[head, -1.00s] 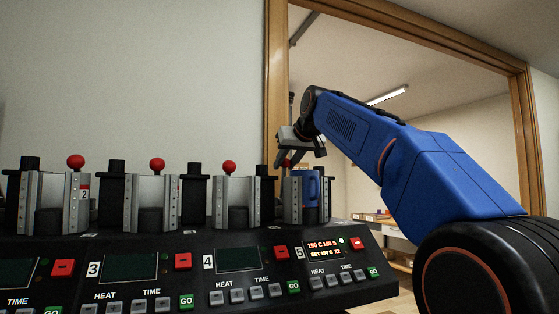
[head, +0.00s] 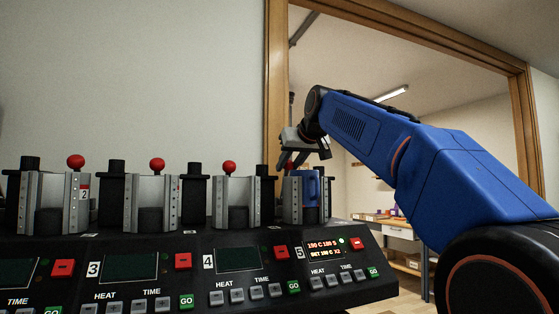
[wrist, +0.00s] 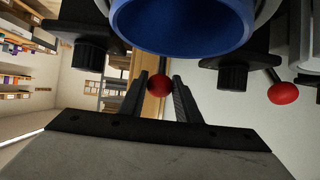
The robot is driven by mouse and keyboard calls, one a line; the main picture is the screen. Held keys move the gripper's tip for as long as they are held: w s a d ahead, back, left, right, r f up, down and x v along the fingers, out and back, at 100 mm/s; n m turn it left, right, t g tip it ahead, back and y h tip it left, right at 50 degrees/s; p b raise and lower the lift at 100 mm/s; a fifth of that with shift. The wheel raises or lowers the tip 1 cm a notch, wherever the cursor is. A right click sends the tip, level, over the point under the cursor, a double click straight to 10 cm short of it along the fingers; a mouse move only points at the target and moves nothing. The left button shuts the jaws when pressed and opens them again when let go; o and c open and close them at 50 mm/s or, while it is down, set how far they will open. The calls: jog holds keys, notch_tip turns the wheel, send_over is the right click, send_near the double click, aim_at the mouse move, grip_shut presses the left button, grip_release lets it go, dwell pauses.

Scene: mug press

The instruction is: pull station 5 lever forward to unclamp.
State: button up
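Station 5 (head: 318,265) is at the right end of the press, with a blue mug (head: 311,187) in its clamp. The mug's open rim fills the top of the wrist view (wrist: 185,40). My gripper (head: 291,163) is just above the clamp, fingers pointing down to the left. In the wrist view, the red ball of the station 5 lever (wrist: 159,85) sits between the spread fingertips.
The station 4 lever (head: 229,168) stands left of my gripper; its red ball also shows in the wrist view (wrist: 283,93). Station 5 has a lit display (head: 326,249). A wooden door frame (head: 277,95) and a room with a workbench (head: 390,228) lie behind.

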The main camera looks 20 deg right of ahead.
jog(key=o, duration=0.3)
jog(key=shift+s+r, duration=0.3)
jog(key=shift+r, duration=0.7)
jog(key=shift+s+r, duration=0.3)
jog(key=shift+r, duration=0.65)
jog(key=shift+s+r, duration=0.3)
jog(key=shift+r, duration=0.7)
jog(key=shift+v, duration=3)
